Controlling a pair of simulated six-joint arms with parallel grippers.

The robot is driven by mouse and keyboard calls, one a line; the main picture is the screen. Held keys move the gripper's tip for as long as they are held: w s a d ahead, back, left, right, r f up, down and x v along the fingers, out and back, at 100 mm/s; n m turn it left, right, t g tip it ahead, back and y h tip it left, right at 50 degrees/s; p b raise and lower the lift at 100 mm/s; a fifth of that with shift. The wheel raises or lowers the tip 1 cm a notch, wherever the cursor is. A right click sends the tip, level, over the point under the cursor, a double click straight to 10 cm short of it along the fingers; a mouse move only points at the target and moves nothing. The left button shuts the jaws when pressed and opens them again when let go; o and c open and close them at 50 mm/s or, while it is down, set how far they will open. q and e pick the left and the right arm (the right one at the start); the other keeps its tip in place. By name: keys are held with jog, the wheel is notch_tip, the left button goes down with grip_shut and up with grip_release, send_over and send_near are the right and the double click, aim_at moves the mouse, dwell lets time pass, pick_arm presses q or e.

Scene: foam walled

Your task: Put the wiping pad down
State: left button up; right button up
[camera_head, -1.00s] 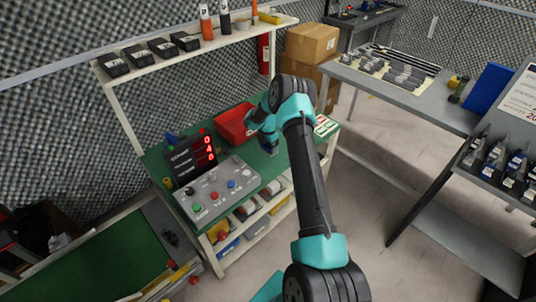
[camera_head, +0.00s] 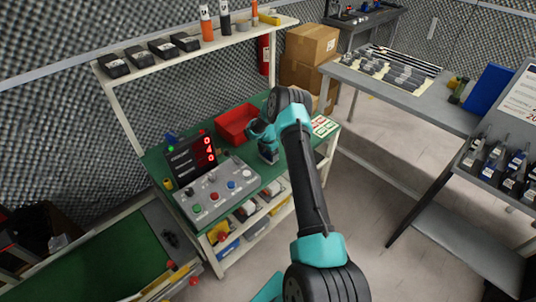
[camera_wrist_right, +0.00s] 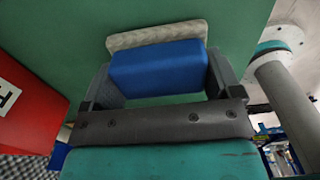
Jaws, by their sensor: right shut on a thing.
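The wiping pad (camera_wrist_right: 158,66) is a blue block with a pale grey textured face. In the right wrist view it sits between the two dark fingers of my right gripper (camera_wrist_right: 162,80), which is shut on it. The green bench top lies behind it, and I cannot tell whether the pad touches it. In the head view my right gripper (camera_head: 268,156) is low over the green bench (camera_head: 284,163), just right of the red bin (camera_head: 233,122); the pad is too small to make out there. My left gripper is not in view.
The red bin also shows at the left of the right wrist view (camera_wrist_right: 28,105). A grey button panel (camera_head: 217,190) and a red-digit display (camera_head: 192,156) stand on the bench's left part. White cards (camera_head: 324,126) lie at its right end. A shelf (camera_head: 190,52) rises behind.

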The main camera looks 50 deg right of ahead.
jog(key=shift+f, duration=0.1)
jog(key=o, duration=0.8)
notch_tip(320, 180, up, 12)
jog(key=shift+r, duration=0.1)
dwell(0.7)
